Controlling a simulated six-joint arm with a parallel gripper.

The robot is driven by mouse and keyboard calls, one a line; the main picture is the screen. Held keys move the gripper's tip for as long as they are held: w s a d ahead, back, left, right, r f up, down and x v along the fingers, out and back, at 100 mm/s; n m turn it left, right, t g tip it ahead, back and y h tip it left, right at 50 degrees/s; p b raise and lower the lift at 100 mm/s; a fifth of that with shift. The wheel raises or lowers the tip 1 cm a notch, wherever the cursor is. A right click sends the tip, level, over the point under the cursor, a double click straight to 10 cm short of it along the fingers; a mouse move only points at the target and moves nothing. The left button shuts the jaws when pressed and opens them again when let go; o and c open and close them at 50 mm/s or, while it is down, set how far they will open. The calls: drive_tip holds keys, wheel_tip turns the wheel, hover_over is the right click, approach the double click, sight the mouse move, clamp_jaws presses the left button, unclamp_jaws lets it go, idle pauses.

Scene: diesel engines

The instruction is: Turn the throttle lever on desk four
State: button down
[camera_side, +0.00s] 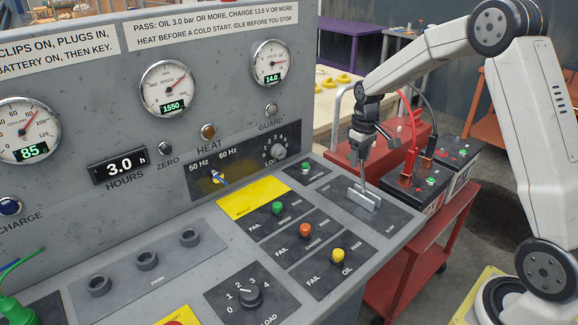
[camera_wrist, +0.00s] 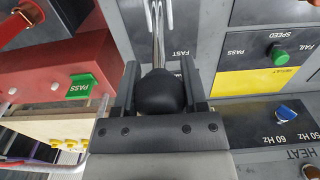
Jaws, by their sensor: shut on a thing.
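The throttle lever stands in a slotted metal plate (camera_side: 364,197) at the right end of the grey desk, on a dark panel marked SLOW at its near end. Its thin metal stem (camera_side: 363,179) rises nearly upright. In the wrist view its round black knob (camera_wrist: 160,93) sits between the fingers, and the word FAST shows beside the stem (camera_wrist: 158,40). My gripper (camera_side: 359,150) is above the plate, shut on the lever's knob. It also shows in the wrist view (camera_wrist: 161,88). The knob is mostly hidden in the side view.
The speed dial (camera_side: 168,88) reads 1550. Green, orange and yellow lamps (camera_side: 305,230) line the desk left of the lever. A red cart (camera_side: 405,265) with batteries (camera_side: 417,189) and clamps stands close on the right. The gauge panel (camera_side: 110,65) rises behind the desk.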

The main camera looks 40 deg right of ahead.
drive_tip(key=shift+s+r, duration=0.1)
drive_tip(key=shift+s, duration=0.25)
drive_tip(key=shift+c, duration=0.7)
unclamp_jaws()
drive_tip(key=shift+r, duration=3.95)
